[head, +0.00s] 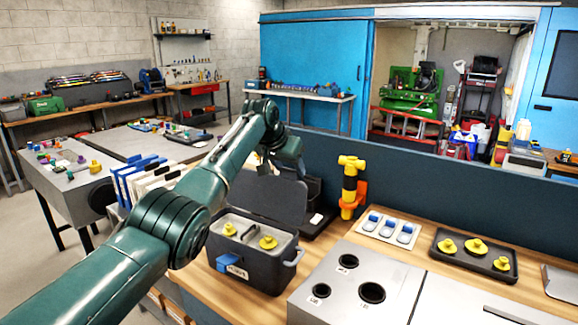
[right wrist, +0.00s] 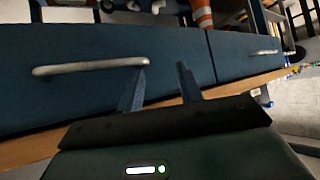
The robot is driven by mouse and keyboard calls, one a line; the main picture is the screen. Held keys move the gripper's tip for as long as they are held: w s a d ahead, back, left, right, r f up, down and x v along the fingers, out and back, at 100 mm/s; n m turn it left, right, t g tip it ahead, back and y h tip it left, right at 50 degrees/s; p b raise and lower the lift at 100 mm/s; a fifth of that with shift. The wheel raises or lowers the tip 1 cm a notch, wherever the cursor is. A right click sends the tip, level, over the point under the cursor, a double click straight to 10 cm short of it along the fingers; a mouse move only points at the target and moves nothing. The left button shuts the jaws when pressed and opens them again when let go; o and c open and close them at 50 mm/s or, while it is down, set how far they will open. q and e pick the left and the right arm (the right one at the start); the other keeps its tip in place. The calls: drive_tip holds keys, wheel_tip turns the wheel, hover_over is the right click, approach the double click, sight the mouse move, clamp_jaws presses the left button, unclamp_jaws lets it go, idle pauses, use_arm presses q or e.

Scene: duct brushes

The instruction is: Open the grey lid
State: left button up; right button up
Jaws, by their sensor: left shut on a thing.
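The grey lid (head: 266,196) belongs to a dark grey box (head: 255,262) on the wooden bench in the head view. The lid stands raised at the back of the box, and the box is open. Inside show a lighter grey insert and two yellow knobbed pieces (head: 268,242). A blue latch (head: 232,265) hangs on the box front. My left gripper (head: 287,168) is at the lid's upper edge and shut on it; its fingertips are mostly hidden by my arm. My right gripper (right wrist: 160,82) shows in the right wrist view, open and empty, in front of blue drawers.
A yellow and black tool (head: 350,188) stands in an orange holder behind the box. A grey block with round holes (head: 352,285) is close to the box. A dark panel borders the bench's back.

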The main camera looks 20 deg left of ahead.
use_arm(q)
drive_tip(key=shift+s+f, duration=0.15)
drive_tip(key=shift+f, duration=0.25)
use_arm(e)
drive_tip(key=shift+s, duration=0.1)
use_arm(q)
drive_tip(key=o, duration=1.4)
drive_tip(key=shift+a, duration=0.1)
drive_tip(key=shift+r, duration=0.1)
drive_tip(key=shift+s+r+b, duration=0.2)
drive_tip(key=shift+r+b, duration=0.1)
drive_tip(key=shift+r, duration=0.15)
drive_tip(key=b+v, duration=0.3)
drive_tip(key=v, duration=0.9)
use_arm(e)
drive_tip(key=shift+w+a+f+n+t+y, duration=0.15)
drive_tip(key=shift+w+a, duration=0.1)
drive_tip(key=shift+a, duration=0.1)
drive_tip(key=shift+w+a+f+n+t+y, duration=0.1)
drive_tip(key=shift+w+a+n+t+y, duration=0.1)
drive_tip(key=shift+a, duration=0.15)
drive_tip(key=shift+s+d, duration=0.1)
